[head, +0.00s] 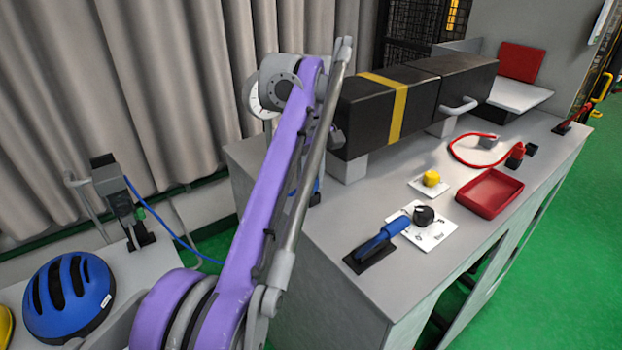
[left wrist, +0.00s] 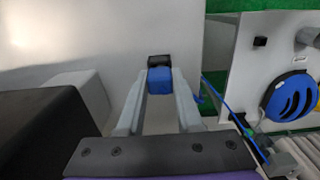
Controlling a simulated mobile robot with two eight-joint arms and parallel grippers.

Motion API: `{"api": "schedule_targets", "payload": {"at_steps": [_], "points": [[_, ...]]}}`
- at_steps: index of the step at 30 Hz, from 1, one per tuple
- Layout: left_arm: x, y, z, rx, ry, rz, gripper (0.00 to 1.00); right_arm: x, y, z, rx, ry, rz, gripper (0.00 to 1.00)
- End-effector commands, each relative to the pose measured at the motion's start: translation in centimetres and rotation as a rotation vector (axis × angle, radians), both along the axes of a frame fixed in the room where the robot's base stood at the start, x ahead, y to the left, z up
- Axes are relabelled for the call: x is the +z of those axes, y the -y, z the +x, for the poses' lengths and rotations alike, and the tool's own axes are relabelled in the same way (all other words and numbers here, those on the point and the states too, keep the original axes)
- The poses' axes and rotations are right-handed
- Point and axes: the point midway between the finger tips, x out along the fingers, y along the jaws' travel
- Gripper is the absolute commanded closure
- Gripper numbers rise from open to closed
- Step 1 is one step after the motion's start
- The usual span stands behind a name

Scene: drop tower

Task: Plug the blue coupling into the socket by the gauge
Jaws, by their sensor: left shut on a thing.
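The blue coupling (left wrist: 160,82) is between the fingertips of my left gripper (left wrist: 160,76) in the left wrist view; the gripper is shut on it. A small black block (left wrist: 160,61) lies directly against or just beyond the coupling's far end. I cannot tell whether this is the socket or whether the coupling is seated in it. In the head view my purple arm hides the gripper; only a scrap of blue (head: 316,187) shows beside the arm. A white round dial, probably the gauge (head: 256,103), is partly hidden behind the arm joint. My right gripper is not in view.
A blue hose (head: 178,235) runs from a grey post device (head: 118,190) towards the arm. A blue helmet (head: 68,297) lies on the low bench.

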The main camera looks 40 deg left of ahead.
Motion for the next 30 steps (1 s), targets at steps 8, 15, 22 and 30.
{"api": "schedule_targets", "payload": {"at_steps": [8, 15, 22, 30], "points": [[-0.3, 0.0, 0.0, 0.000, 0.000, 0.000, 0.47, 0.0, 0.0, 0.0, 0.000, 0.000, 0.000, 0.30], [-0.3, 0.0, 0.0, 0.000, 0.000, 0.000, 0.30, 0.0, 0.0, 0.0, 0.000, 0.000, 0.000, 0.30], [0.3, 0.0, 0.0, 0.000, 0.000, 0.000, 0.30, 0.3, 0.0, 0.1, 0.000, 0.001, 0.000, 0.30], [5.4, 0.0, 0.1, 0.000, 0.002, -0.001, 0.30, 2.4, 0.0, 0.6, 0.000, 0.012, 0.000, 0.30]]}}
